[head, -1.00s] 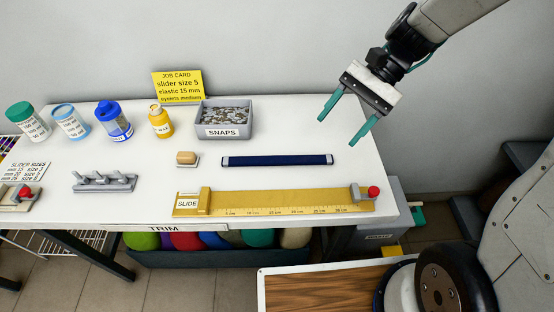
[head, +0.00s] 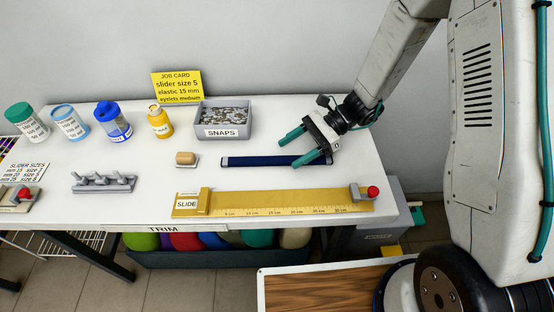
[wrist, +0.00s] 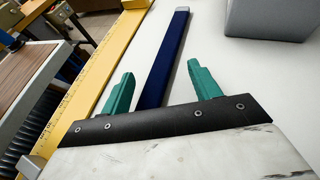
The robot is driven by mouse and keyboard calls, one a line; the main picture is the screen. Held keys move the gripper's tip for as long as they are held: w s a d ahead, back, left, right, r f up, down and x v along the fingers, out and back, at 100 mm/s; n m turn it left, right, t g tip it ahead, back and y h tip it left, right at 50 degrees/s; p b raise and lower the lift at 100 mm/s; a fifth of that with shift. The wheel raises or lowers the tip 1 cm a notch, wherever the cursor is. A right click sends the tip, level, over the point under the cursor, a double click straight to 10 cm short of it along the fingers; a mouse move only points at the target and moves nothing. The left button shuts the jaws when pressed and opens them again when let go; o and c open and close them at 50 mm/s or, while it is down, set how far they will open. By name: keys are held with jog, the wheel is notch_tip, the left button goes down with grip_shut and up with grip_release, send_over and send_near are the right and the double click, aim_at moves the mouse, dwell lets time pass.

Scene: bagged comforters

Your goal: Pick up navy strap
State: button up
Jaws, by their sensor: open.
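The navy strap (head: 262,161) lies flat on the white table, running left to right behind the yellow ruler board. In the wrist view the navy strap (wrist: 165,58) runs away from me between the two green fingers, with a pale grey end at the far tip. I cannot tell the exact height over the table.
A yellow ruler board (head: 270,203) with a red knob lies in front of the strap. A grey SNAPS bin (head: 223,132) stands behind it. A wooden-handled block (head: 186,159) sits left of the strap. Several bottles and a yellow job card (head: 178,86) stand farther back and left.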

aim_at(277, 161)
jog(key=shift+x, duration=1.35)
jog(key=c, duration=1)
jog(key=shift+c, duration=0.2)
